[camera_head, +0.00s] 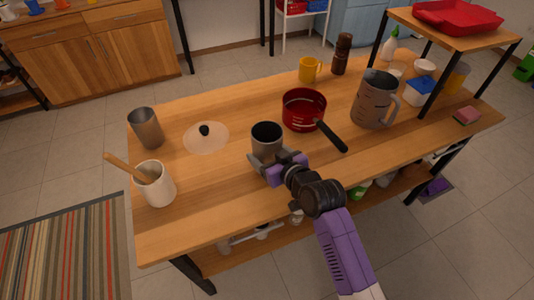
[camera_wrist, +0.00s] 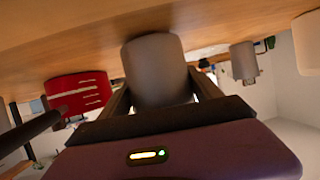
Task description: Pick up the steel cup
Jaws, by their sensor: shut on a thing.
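A grey steel cup (camera_head: 266,134) stands upright at the middle of the wooden table, its dark open mouth facing up. My gripper (camera_head: 277,160) reaches it from the front and is shut on it, with a finger on each side. In the wrist view the cup (camera_wrist: 156,70) fills the space between the fingers (camera_wrist: 157,98). I cannot tell whether its base touches the table. A second grey metal cup (camera_head: 146,128) stands at the table's left end and also shows in the wrist view (camera_wrist: 243,62). The fingers hide the held cup's lower part in the head view.
A red pot (camera_head: 303,108) with a dark handle stands close right of the cup. A glass lid (camera_head: 206,138) lies to the left, and a white pot (camera_head: 157,187) with a wooden utensil stands front left. A large metal jug (camera_head: 375,100) is further right.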

